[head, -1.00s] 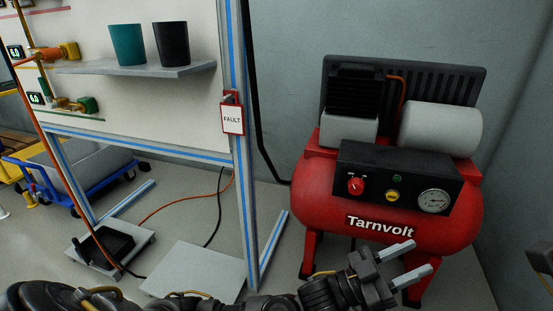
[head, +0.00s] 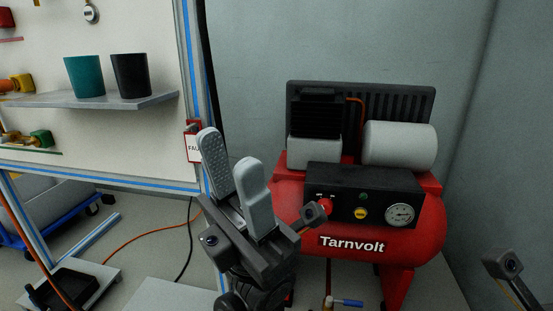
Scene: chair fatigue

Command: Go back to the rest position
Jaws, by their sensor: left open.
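My left gripper (head: 232,170) is raised in the lower middle of the head view, fingers pointing up and apart, with nothing between them. It stands in front of the frame's upright post and the left end of the red compressor (head: 405,245). It partly covers the FAULT tag (head: 191,148) on the post. A grey-black part of my right arm (head: 503,264) shows at the lower right edge; its fingers cannot be made out.
The compressor's control box (head: 380,185) has a red knob (head: 325,204) and a gauge (head: 400,213). A shelf (head: 60,101) holds a teal cup (head: 84,76) and a black cup (head: 130,75). A grey plate (head: 165,297) and a black pedal (head: 75,288) lie on the floor.

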